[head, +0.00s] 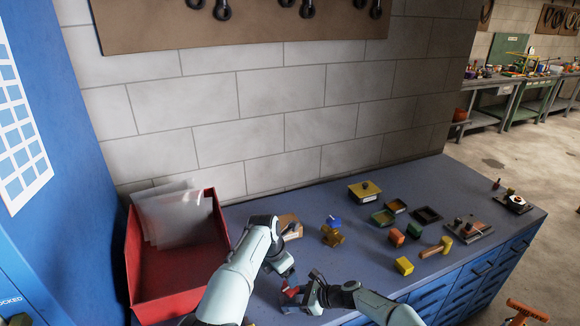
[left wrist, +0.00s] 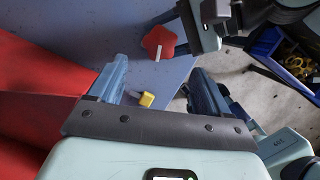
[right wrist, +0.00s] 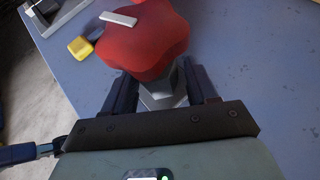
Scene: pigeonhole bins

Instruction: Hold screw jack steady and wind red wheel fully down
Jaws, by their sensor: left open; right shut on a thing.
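The red lobed wheel (right wrist: 140,45), with a white mark on top, sits on the grey screw jack body (right wrist: 166,88) on the bench. My right gripper (right wrist: 160,84) is shut on the grey body below the wheel. The wheel also shows in the left wrist view (left wrist: 158,42) and small in the head view (head: 291,291). My left gripper (left wrist: 157,82) is open and empty, with the wheel beyond its fingertips and apart from them. The wheel hides the upper part of the jack, so the gap beneath it cannot be judged.
A small yellow piece (right wrist: 80,48) lies near the wheel. A red bin (head: 146,262) with clear sheets stands left. Yellow blocks (head: 404,265), a mallet (head: 436,248) and small trays (head: 383,217) lie to the right.

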